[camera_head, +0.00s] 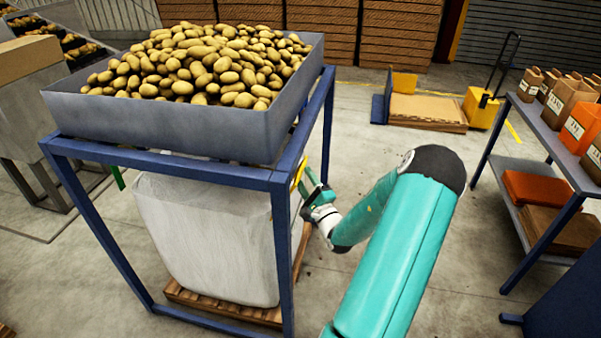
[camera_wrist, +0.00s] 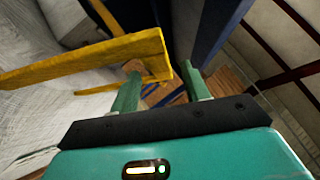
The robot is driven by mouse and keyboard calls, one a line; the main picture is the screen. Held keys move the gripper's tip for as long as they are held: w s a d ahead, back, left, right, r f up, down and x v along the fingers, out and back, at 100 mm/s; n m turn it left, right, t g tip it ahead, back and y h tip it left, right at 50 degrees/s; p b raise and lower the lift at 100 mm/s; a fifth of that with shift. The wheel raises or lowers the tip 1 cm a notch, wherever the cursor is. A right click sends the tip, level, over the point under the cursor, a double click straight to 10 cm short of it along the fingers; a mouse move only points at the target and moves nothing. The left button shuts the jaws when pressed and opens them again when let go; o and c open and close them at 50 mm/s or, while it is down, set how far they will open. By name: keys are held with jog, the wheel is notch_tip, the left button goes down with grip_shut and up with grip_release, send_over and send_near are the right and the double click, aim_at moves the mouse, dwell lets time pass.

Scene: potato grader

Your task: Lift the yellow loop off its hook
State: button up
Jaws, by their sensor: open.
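The yellow loop (camera_wrist: 95,62) is a flat strap in the wrist view, running from the left edge to a folded end near my fingertips. My gripper (camera_wrist: 161,74) is open, with one green finger on each side of that end; I cannot tell whether either touches it. A small brown round piece (camera_wrist: 133,66) shows by the left finger; I cannot tell whether it is the hook. In the head view, a bit of the yellow loop (camera_head: 298,175) shows beside the blue frame post, with my gripper (camera_head: 312,182) just to its right.
A blue frame (camera_head: 283,255) carries a grey bin (camera_head: 165,130) heaped with potatoes (camera_head: 200,65). A white bulk bag (camera_head: 205,240) stands on a pallet below. A table with bags (camera_head: 548,130) stands right. Open floor lies right of my arm.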

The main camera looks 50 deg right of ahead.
aim_at(302, 173)
jog(key=shift+x, duration=1.7)
grip_shut()
jog(key=shift+s+f, duration=0.1)
